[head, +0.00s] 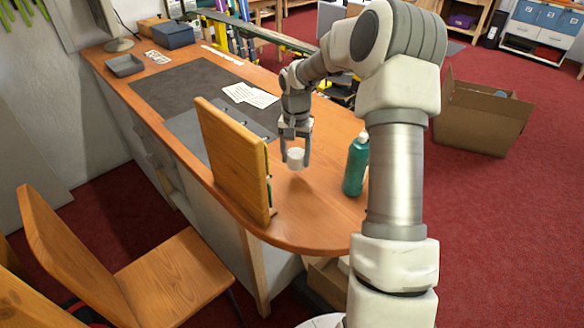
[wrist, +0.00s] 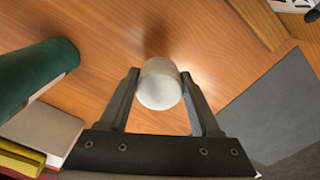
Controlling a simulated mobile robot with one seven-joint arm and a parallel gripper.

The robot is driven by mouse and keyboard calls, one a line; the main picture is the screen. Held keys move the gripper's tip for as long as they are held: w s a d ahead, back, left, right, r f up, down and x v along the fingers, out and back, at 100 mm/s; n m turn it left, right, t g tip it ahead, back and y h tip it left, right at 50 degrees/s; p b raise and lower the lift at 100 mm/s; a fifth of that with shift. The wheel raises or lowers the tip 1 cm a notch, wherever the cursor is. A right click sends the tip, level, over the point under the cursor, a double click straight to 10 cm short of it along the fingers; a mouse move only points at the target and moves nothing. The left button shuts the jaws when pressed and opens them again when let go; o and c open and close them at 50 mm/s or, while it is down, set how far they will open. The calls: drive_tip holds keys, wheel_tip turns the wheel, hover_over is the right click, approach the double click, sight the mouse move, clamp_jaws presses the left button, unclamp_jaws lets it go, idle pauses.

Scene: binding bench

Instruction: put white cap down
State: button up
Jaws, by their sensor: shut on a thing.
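The white cap (head: 295,158) is a small white cylinder between the fingers of my gripper (head: 294,152), near the right end of the wooden bench (head: 325,200). In the wrist view the white cap (wrist: 160,84) sits between the two dark fingertips of my gripper (wrist: 161,92), which are shut on it. A soft shadow lies on the wood beyond the cap. The cap appears to be held a little above the bench top; the exact gap is hard to tell.
A green bottle (head: 356,164) stands right of my gripper and also shows in the wrist view (wrist: 35,75). An upright wooden board (head: 232,155) stands to the left. A dark mat (head: 185,90) with papers (head: 250,95) lies behind. Bare wood surrounds the cap.

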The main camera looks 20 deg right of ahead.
sight(292, 179)
drive_tip(key=shift+a+f, duration=0.45)
drive_tip(key=shift+a, duration=0.05)
drive_tip(key=shift+f, duration=1.85)
drive_tip(key=shift+f, duration=0.1)
drive_tip(key=shift+f, duration=0.15)
drive_tip(key=o, duration=1.3)
drive_tip(key=shift+r, duration=0.2)
wheel_tip(292, 179, up, 12)
drive_tip(key=shift+r, duration=0.1)
